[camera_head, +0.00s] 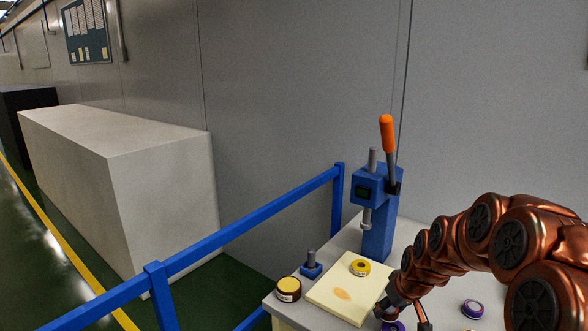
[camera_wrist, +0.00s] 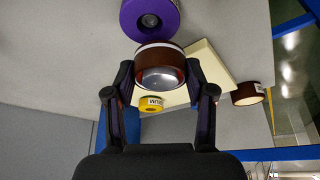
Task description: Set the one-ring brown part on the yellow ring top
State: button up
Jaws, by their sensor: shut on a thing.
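My gripper (camera_wrist: 159,80) is shut on a brown part (camera_wrist: 160,58) with a single pale ring around it and a rounded silvery face toward the wrist camera. In the head view my gripper (camera_head: 403,314) is at the lower right, right of the pale board, and the held part is not clearly visible there. The yellow ring part (camera_head: 360,267) lies flat on the far side of the board, with a dark centre on its top. It also shows in the wrist view (camera_wrist: 152,106), apart from the held part. Nothing sits on it.
The pale board (camera_head: 332,301) has an orange-tan patch. Another brown part with a yellow top (camera_head: 289,288) and a small blue fixture (camera_head: 311,267) stand left of it. A blue press (camera_head: 376,215) stands behind. A purple part (camera_head: 472,309) lies at right.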

jog(key=a, duration=0.2)
jog(key=s+a+m+p, duration=0.1)
jog(key=a+m+h+p, duration=0.1)
jog(key=a, duration=0.1)
jog(key=shift+s+a+r, duration=0.1)
jog(key=shift+s+a, duration=0.05)
jog(key=shift+a, duration=0.15)
jog(key=shift+s+a+m, duration=0.1)
jog(key=shift+a+m, duration=0.35)
jog(key=shift+m, duration=0.05)
